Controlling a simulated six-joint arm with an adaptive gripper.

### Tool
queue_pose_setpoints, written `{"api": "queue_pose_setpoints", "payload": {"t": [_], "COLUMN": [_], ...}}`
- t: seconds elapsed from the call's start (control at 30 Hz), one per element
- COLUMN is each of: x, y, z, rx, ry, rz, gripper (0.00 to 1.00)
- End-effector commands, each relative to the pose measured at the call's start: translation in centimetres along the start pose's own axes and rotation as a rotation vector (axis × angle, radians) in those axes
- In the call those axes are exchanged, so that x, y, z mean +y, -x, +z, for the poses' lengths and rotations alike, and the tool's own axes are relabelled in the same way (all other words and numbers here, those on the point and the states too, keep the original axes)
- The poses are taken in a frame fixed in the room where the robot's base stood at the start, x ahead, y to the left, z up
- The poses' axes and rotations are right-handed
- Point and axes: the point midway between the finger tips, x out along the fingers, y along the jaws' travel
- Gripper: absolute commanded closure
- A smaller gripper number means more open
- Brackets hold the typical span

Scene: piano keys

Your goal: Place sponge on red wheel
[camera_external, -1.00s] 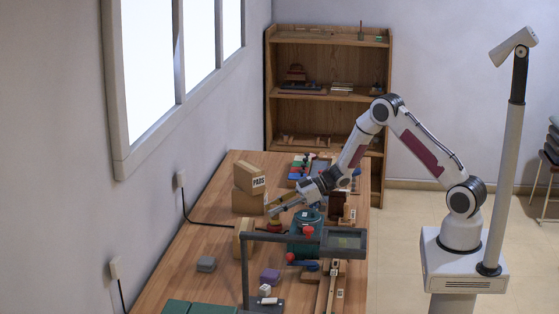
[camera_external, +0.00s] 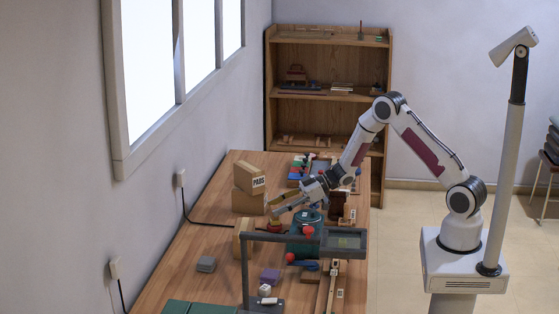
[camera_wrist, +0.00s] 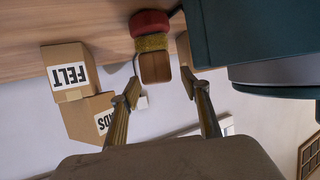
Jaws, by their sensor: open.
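In the wrist view, which shows the room upside down, a red round piece (camera_wrist: 150,22) rests against the table. It looks like the red wheel. A yellowish fuzzy band (camera_wrist: 152,42), perhaps the sponge, touches it, with a brown block (camera_wrist: 155,67) on the band's other side. In the external view the red piece (camera_external: 274,227) is small, just below my fingertips. My gripper (camera_wrist: 158,90) is open, its fingers apart on either side of the brown block's line. In the external view my gripper (camera_external: 277,211) hovers above the stack. Whether the fingers touch anything is unclear.
A dark green machine (camera_external: 305,243) with red knobs stands close to the right of the stack. Cardboard boxes (camera_external: 249,201) stand behind it on the left. A grey frame (camera_external: 245,272) rises in front. A grey block (camera_external: 206,263) and a purple block (camera_external: 270,275) lie on the table.

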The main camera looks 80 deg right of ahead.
Motion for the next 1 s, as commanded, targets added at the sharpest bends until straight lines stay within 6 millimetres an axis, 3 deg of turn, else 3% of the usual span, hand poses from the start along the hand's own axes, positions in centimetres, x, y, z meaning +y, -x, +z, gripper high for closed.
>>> {"api": "queue_pose_setpoints", "payload": {"t": [0.27,0.7,1.0], "x": [0.1,0.0,0.0], "y": [4.0,5.8,6.4], "z": [-0.1,-5.0,-6.5], "rx": [0.001,0.002,0.002], "ry": [-0.001,0.002,0.001], "rz": [0.003,0.001,0.001], "gripper": [0.54,0.54,0.54]}}
